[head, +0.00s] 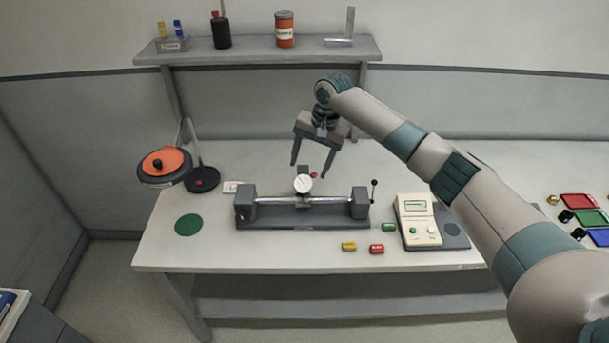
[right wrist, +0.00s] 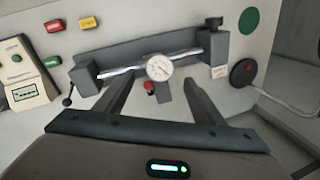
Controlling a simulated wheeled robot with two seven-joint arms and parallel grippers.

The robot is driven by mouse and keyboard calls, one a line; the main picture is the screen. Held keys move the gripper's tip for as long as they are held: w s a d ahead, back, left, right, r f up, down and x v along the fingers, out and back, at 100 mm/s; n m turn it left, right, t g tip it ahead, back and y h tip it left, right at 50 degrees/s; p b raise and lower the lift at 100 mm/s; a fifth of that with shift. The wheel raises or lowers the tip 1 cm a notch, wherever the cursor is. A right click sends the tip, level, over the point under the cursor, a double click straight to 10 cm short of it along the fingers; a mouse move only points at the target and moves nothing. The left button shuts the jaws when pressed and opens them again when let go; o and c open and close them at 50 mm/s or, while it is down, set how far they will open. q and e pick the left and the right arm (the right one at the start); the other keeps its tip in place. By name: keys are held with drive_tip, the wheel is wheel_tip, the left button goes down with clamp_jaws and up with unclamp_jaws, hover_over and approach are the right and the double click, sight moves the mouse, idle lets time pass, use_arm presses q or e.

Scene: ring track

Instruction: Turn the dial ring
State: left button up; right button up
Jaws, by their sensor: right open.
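The dial ring is the rim of a round white dial gauge (head: 303,184), which sits on a carriage on the rod of a grey bench fixture (head: 270,219) on the table. The dial gauge also shows in the right wrist view (right wrist: 159,67), with a needle on its face and a small red knob (right wrist: 149,87) beside it. My right gripper (head: 310,170) is open and empty, pointing down just above and behind the dial. In the right wrist view its fingers (right wrist: 146,88) spread to either side of the dial, apart from it. My left gripper is not in view.
A beige instrument box (head: 416,222) stands right of the fixture, with small yellow (head: 348,246), red (head: 377,249) and green (head: 389,227) blocks nearby. A lamp with an orange top (head: 165,161) and a green disc (head: 188,225) are at left. A shelf (head: 260,49) spans the back.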

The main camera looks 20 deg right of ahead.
sight(303, 183)
drive_tip(key=shift+p+x, duration=0.95)
drive_tip(key=shift+x, duration=2.65)
drive_tip(key=shift+d, duration=0.1)
drive_tip(key=c, duration=1.1)
